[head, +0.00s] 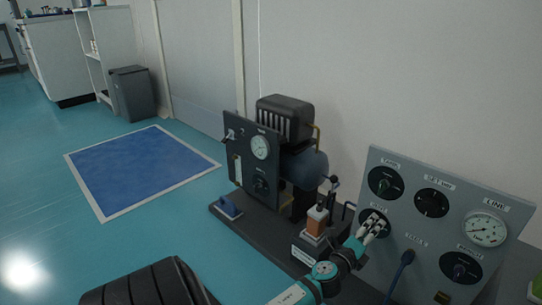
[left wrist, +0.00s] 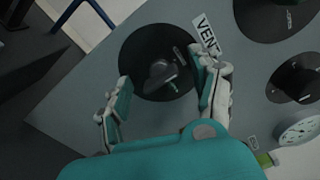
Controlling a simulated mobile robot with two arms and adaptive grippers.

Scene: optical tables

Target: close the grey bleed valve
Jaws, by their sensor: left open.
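My left gripper (head: 376,225) is open in front of a round dial at the lower left of the grey valve panel (head: 412,218). In the left wrist view, my left gripper (left wrist: 161,68) has its fingers apart on either side of a grey knob (left wrist: 160,75) on a black disc. A label reading VENT is beside that disc. The fingers look apart from the knob, but contact is hard to judge. In the head view the gripper partly covers this dial. I cannot read which valve is labelled bleed. My right gripper is not in view.
A pump unit (head: 285,150) stands on a dark base to the left. A blue floor mat (head: 140,170) and open floor lie farther left.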

